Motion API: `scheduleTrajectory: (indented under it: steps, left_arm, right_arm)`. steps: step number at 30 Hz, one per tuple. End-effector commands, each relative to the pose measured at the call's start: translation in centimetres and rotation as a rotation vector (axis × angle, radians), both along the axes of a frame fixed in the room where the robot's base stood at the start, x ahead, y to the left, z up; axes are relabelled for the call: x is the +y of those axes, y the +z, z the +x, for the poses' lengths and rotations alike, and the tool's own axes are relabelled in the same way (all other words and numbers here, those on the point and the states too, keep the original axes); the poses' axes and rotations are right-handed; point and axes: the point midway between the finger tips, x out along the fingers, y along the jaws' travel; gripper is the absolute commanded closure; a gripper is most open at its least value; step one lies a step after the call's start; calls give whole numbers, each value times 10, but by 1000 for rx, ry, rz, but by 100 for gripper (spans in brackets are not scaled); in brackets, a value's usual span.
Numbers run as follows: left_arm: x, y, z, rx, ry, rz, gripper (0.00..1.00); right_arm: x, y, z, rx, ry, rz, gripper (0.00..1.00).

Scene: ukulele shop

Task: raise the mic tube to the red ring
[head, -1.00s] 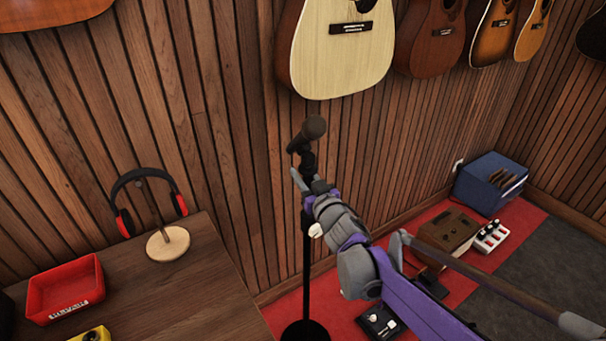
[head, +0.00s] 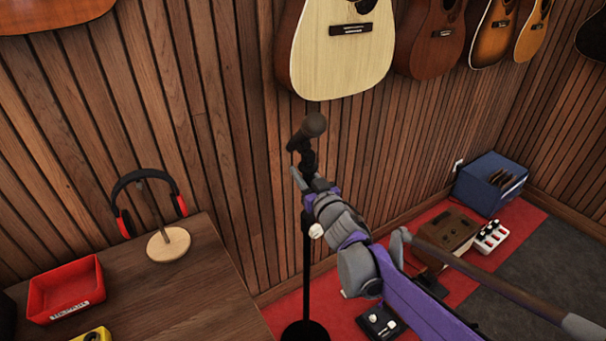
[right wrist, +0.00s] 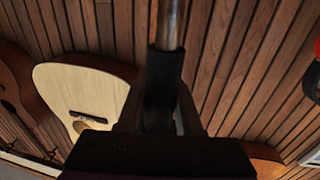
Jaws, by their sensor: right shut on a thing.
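The mic stand has a dark microphone (head: 313,125) at its top, a black upright pole (head: 306,270) and a round black base (head: 305,332). My right gripper (head: 306,184) is shut on the stand's upper part, just below the microphone. In the right wrist view a shiny metal tube (right wrist: 170,24) runs into a black sleeve (right wrist: 163,72) between the fingers of my right gripper (right wrist: 160,108). I cannot make out a red ring in either view. My left gripper is not in view.
A wooden table (head: 190,300) at the left holds a red tray (head: 65,290) and headphones on a stand (head: 168,243). A pale guitar (head: 335,55) hangs behind the microphone.

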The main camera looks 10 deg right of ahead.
Motion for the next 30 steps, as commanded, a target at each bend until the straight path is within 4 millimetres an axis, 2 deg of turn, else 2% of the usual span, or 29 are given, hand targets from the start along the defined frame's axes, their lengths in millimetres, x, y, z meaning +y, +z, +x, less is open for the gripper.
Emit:
scheduleTrajectory:
  steps: [1, 3, 6, 9, 20, 21, 25, 30]
  left_arm:
    - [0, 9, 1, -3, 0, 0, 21]
    - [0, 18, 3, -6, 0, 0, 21]
    - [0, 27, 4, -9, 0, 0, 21]
    - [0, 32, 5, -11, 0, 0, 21]
    - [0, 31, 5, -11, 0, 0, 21]
    - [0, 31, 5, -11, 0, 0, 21]
    - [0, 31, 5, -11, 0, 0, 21]
    - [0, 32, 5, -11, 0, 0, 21]
  right_arm:
    - [0, 16, 0, -1, 0, -1, 100]
    - [0, 34, 0, -2, 0, -1, 100]
    - [0, 55, 0, -1, 0, -1, 100]
    - [0, 68, 0, -1, 0, -1, 100]
    - [0, 71, 0, -1, 0, 0, 100]
    - [0, 71, 0, -1, 0, 0, 61]
    - [0, 71, 0, -1, 0, 0, 37]
    - [0, 71, 0, 0, 0, 0, 36]
